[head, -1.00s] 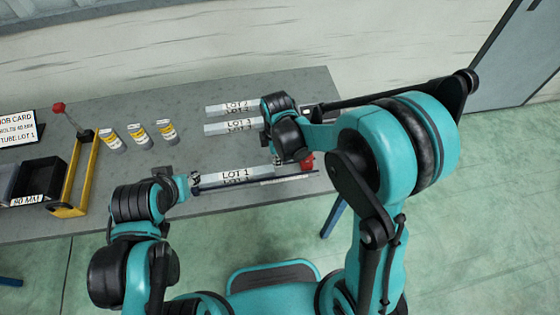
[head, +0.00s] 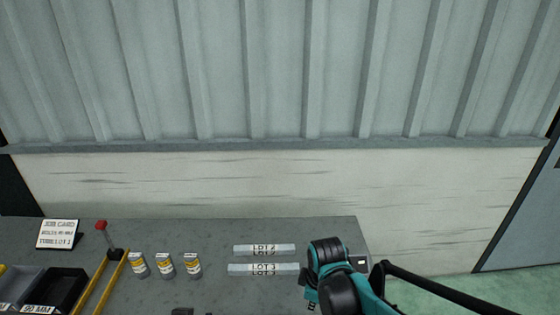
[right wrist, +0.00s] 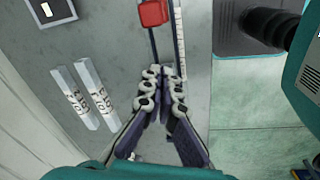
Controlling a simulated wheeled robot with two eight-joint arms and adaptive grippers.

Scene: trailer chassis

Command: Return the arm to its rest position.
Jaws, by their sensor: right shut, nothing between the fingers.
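My right gripper (right wrist: 165,75) is shut and empty in the right wrist view, its fingertips together above the grey bench. In the head view, my right wrist is at the bottom, beside the bench's right end, and its fingers cannot be made out. My left gripper does not show clearly in either view. A tool with a red end (right wrist: 152,13) and a dark shaft lies just beyond the right fingertips in the right wrist view, apart from them as far as I can tell.
Tubes marked LOT 2 (head: 264,249) and LOT 3 (head: 264,269) lie on the bench (head: 215,236). A wall rises behind.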

